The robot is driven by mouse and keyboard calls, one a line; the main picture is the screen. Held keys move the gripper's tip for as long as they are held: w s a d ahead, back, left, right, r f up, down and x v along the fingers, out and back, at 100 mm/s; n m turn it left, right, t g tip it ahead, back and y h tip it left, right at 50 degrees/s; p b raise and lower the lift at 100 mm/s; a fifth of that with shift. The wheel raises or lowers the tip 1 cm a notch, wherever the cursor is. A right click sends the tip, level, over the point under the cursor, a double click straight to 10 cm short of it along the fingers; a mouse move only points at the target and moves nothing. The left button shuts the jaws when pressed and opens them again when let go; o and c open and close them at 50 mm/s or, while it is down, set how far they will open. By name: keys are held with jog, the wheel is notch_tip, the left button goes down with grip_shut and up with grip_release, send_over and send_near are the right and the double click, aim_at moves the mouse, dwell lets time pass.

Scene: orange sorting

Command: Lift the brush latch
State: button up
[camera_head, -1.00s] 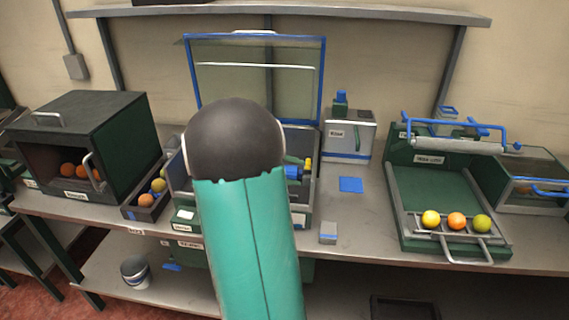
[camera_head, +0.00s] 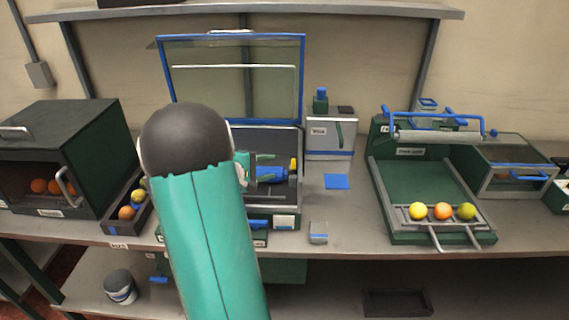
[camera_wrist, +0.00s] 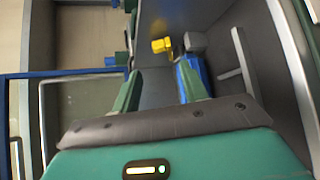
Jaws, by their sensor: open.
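The open box (camera_head: 262,202) with its raised blue-framed lid (camera_head: 236,95) stands mid-bench. A blue part (camera_head: 270,174) with a yellow tip (camera_head: 293,164) sits inside; I take these for the brush and its latch, though I cannot be sure. In the wrist view the yellow piece (camera_wrist: 161,45) lies ahead of the fingertips, beside a grey block (camera_wrist: 195,42). The blue part (camera_wrist: 192,78) is partly hidden behind the right finger. My gripper (camera_wrist: 160,82) is open, with nothing visible between its fingers. My arm hides the box's left side in the head view.
A tray (camera_head: 410,190) with three fruits on its rack stands to the right, with a roller handle above it. A dark cabinet (camera_head: 80,130) with oranges stands left. A blue pad (camera_head: 337,181) and small grey block (camera_head: 318,232) lie on the bench right of the box.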

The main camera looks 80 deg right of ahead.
aim_at(293, 162)
jog(key=x, duration=0.9)
jog(key=shift+r, duration=0.1)
grip_shut()
